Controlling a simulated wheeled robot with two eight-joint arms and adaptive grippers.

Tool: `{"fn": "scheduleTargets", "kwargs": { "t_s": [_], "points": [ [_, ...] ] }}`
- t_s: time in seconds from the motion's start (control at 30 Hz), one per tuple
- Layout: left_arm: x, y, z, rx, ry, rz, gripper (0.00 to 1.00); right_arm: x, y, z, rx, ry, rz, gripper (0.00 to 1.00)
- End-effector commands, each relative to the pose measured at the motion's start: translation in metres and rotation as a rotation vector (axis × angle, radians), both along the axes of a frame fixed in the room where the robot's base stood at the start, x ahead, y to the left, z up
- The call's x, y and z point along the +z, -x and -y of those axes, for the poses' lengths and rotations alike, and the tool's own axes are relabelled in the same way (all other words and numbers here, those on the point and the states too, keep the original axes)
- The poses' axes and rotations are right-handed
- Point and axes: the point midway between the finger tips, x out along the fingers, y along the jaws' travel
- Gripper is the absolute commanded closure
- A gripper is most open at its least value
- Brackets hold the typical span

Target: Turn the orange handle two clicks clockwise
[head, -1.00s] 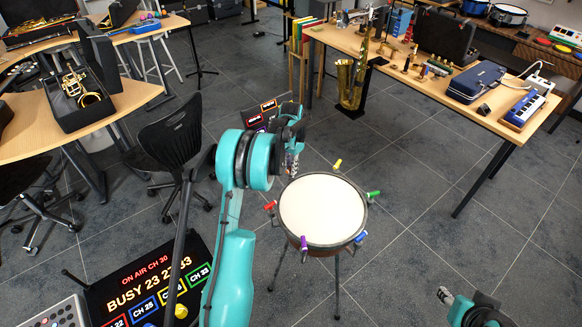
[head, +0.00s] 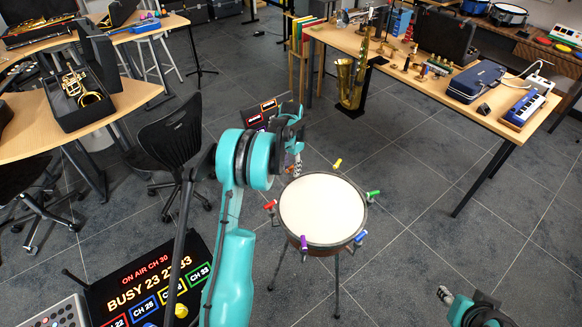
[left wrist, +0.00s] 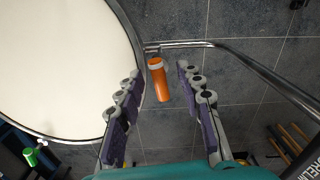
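The orange handle (left wrist: 159,80) shows in the left wrist view beside the drum's rim, below a metal rod. My left gripper (left wrist: 160,85) is open, with one purple-padded finger on each side of the handle and gaps between them. In the head view my left gripper (head: 297,168) is at the drum's far left edge, and I cannot make out the orange handle there. The round drum (head: 322,210) has a white skin and stands on thin legs. My right gripper (head: 455,304) shows only partly at the bottom right, away from the drum; its fingers are unclear.
Other coloured handles ring the drum: red (head: 270,205), yellow (head: 337,163), green (head: 373,194), blue (head: 360,237) and purple (head: 304,243). A lit display board (head: 150,262) lies at lower left. A black chair (head: 168,130) stands at left. Floor right of the drum is clear.

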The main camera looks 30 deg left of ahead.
Motion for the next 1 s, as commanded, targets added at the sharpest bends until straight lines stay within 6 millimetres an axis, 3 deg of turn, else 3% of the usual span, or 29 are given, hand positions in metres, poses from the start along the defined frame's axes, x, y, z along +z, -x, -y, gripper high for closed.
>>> {"fn": "scheduleTargets", "kwargs": {
  "t_s": [0.17, 0.6, 0.8, 1.0],
  "points": [
    [0.016, 0.000, 0.000, 0.000, 0.000, 0.000, 0.63, 0.000, 0.000, 0.000, 0.000, 0.000, 0.000, 0.60],
    [0.103, 0.000, 0.000, 0.000, 0.000, 0.000, 0.63, 0.000, 0.000, 0.000, 0.000, 0.000, 0.000, 0.60],
    [0.119, 0.000, 0.000, 0.000, 0.000, 0.000, 0.63, 0.000, 0.000, 0.000, 0.000, 0.000, 0.000, 0.60],
    [0.120, 0.000, 0.000, 0.000, 0.000, 0.000, 0.63, 0.000, 0.000, 0.000, 0.000, 0.000, 0.000, 0.60]
  ]
}}
